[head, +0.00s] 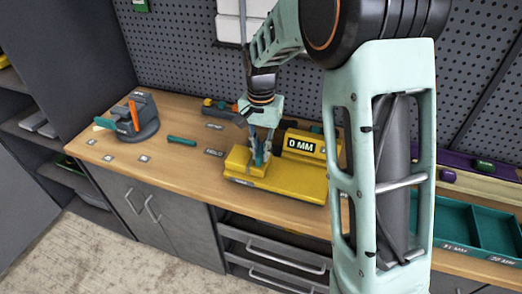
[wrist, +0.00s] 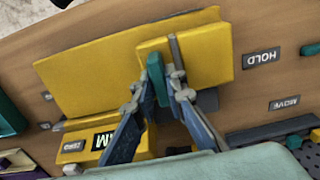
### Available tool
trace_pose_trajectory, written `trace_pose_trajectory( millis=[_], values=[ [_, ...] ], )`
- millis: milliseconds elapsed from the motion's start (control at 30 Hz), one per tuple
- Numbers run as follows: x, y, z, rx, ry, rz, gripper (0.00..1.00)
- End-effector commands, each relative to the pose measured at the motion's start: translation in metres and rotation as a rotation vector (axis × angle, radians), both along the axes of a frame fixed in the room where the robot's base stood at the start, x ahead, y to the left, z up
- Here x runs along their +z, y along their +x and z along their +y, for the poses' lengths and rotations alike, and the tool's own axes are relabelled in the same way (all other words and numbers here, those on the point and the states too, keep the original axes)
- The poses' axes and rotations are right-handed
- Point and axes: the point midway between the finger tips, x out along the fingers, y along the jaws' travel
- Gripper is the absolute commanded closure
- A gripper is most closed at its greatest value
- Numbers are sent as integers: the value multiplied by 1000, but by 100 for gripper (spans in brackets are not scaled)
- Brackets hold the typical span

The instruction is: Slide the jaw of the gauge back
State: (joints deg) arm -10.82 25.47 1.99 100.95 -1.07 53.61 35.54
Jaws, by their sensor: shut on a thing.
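The yellow gauge (head: 300,183) lies on the wooden bench, with a box behind it whose display (head: 301,146) reads 0 MM. Its yellow jaw block (head: 238,158) is at the left end of the gauge; in the wrist view the jaw (wrist: 208,52) sits against the longer yellow body (wrist: 85,80). My gripper (head: 260,158) reaches down to the jaw from above. In the wrist view my gripper (wrist: 165,82) is shut on a teal tab (wrist: 155,72) on the jaw. The fingers partly hide the tab in the head view.
A grey vise (head: 138,120) and a green-handled tool (head: 182,141) lie to the left. HOLD (head: 214,152) and MOVE (head: 214,127) labels mark the bench. Teal bins (head: 455,222) stand at the right. A pegboard wall (head: 180,45) rises behind. The bench left of the gauge is mostly clear.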

Motion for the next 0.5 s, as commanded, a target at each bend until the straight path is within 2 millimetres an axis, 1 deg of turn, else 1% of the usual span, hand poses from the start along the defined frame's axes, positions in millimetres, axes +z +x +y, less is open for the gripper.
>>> trace_pose_trajectory(
  millis=[300,367,467,500],
  values=[
    [0,-1,-2,-1,0,0,100],
    [0,-3,-9,-3,0,0,100],
    [-1,-11,-30,-6,-1,0,100],
    [-1,-15,-40,-6,-1,-1,100]
  ],
)
